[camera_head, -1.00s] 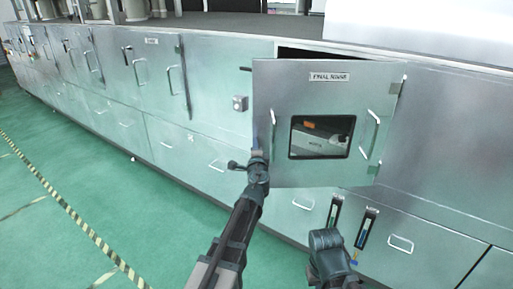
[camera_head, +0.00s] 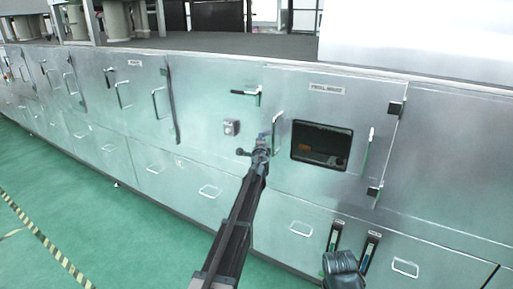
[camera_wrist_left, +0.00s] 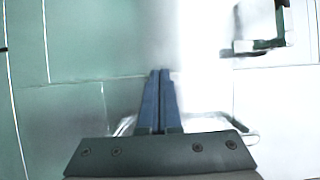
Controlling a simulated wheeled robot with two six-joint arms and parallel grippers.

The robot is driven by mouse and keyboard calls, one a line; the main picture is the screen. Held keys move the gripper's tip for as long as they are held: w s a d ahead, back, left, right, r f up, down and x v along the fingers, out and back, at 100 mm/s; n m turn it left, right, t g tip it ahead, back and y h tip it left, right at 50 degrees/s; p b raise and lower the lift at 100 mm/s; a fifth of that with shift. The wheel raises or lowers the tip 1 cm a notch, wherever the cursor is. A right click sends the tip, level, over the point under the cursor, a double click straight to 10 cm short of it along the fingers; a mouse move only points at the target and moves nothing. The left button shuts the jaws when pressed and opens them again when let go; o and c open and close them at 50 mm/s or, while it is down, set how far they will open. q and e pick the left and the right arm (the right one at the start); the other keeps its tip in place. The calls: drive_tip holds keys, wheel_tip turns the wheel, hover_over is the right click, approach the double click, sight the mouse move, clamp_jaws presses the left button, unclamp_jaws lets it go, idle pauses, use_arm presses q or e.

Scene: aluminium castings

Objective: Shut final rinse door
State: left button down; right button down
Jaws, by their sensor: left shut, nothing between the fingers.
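The final rinse door (camera_head: 300,185) is a metal panel with a label (camera_head: 326,90), a dark window (camera_head: 321,146) and a loop handle (camera_head: 277,134) by its left edge. It looks flush, or nearly flush, with the cabinet front; a small gap cannot be ruled out. My left gripper (camera_head: 263,140) is at the door's left edge, just left of the handle, shut and empty. Contact with the door cannot be told. In the left wrist view its blue fingers (camera_wrist_left: 158,100) are together, with a bright metal surface beyond. My right gripper's fingers do not show.
A black latch lever (camera_head: 246,93) and a knob box (camera_head: 231,128) sit on the panel left of the door. Black hinges (camera_head: 395,108) are on its right. Lower panels carry handles (camera_head: 300,229).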

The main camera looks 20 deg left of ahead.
sight(265, 134)
use_arm(q)
drive_tip(key=w, duration=0.4)
drive_tip(key=shift+w+d, duration=0.2)
drive_tip(key=shift+w, duration=0.05)
drive_tip(key=shift+w+r, duration=0.2)
drive_tip(key=shift+r, duration=0.1)
drive_tip(key=shift+w+d, duration=0.1)
drive_tip(key=shift+w, duration=0.05)
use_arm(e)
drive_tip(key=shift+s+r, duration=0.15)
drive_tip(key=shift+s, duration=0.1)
use_arm(q)
drive_tip(key=shift+w, duration=0.1)
drive_tip(key=shift+r, duration=0.1)
drive_tip(key=shift+s, duration=0.5)
drive_tip(key=s+a, duration=0.3)
drive_tip(key=s, duration=1.1)
drive_tip(key=shift+a, duration=0.15)
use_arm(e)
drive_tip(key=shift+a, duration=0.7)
use_arm(q)
drive_tip(key=shift+s, duration=0.1)
